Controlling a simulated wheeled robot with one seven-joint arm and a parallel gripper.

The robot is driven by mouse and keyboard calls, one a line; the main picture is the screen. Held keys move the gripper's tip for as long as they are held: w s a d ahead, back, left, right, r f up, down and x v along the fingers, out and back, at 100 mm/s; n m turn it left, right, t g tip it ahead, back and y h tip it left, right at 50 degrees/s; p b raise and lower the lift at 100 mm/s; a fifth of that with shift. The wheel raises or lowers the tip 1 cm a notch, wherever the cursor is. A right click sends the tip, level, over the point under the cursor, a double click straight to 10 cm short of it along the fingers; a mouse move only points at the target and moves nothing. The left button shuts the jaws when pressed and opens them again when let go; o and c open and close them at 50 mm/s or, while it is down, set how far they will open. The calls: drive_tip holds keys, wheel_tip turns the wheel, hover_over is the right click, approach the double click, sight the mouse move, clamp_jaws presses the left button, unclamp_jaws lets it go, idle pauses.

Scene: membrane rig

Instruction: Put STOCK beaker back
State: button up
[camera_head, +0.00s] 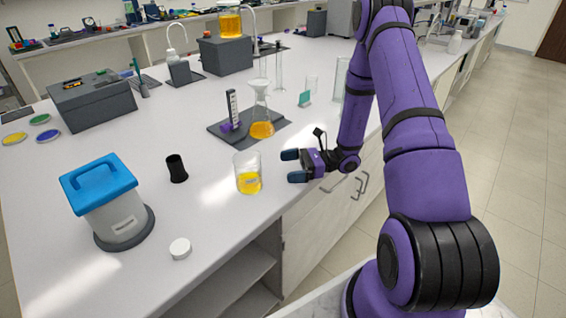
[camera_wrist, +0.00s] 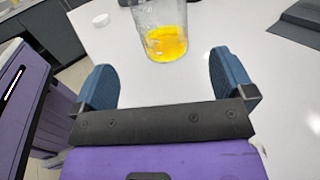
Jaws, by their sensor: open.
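A clear glass beaker (camera_head: 248,173) with yellow liquid stands upright on the white bench near its front edge. A small label on it is too small to read. My gripper (camera_head: 290,165) is open and empty just right of the beaker, its two blue fingers pointing toward it. In the wrist view the beaker (camera_wrist: 160,30) stands ahead of the gap between my open fingers (camera_wrist: 165,75), apart from them; its top is cut off by the frame.
A flask with orange liquid (camera_head: 261,112) stands on a dark stand base (camera_head: 222,135) behind. A black cup (camera_head: 176,169), a white cap (camera_head: 180,248) and a blue-lidded container (camera_head: 118,222) are to the left. Another beaker of orange liquid (camera_head: 230,24) sits on a grey box (camera_head: 225,55).

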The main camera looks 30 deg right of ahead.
drive_tip(key=s+a+r+n+g+h, duration=0.2)
drive_tip(key=s+r+n+g, duration=0.15)
drive_tip(key=r, duration=0.35)
drive_tip(key=s+a+r+n+g+h, duration=0.2)
drive_tip(key=s+a+r+n+h, duration=0.1)
drive_tip(key=r+n, duration=0.3)
drive_tip(key=s+a+r+n+g+h, duration=0.2)
drive_tip(key=s+r+n+g, duration=0.1)
drive_tip(key=r, duration=0.5)
drive_tip(key=s+d+r+n+t+h, duration=0.1)
drive_tip(key=s+r+n+t+h, duration=0.7)
drive_tip(key=s+r, duration=0.6)
drive_tip(key=shift+s+d+r+n+h, duration=0.3)
drive_tip(key=shift+s+n+h, duration=0.35)
drive_tip(key=shift+s+h, duration=0.45)
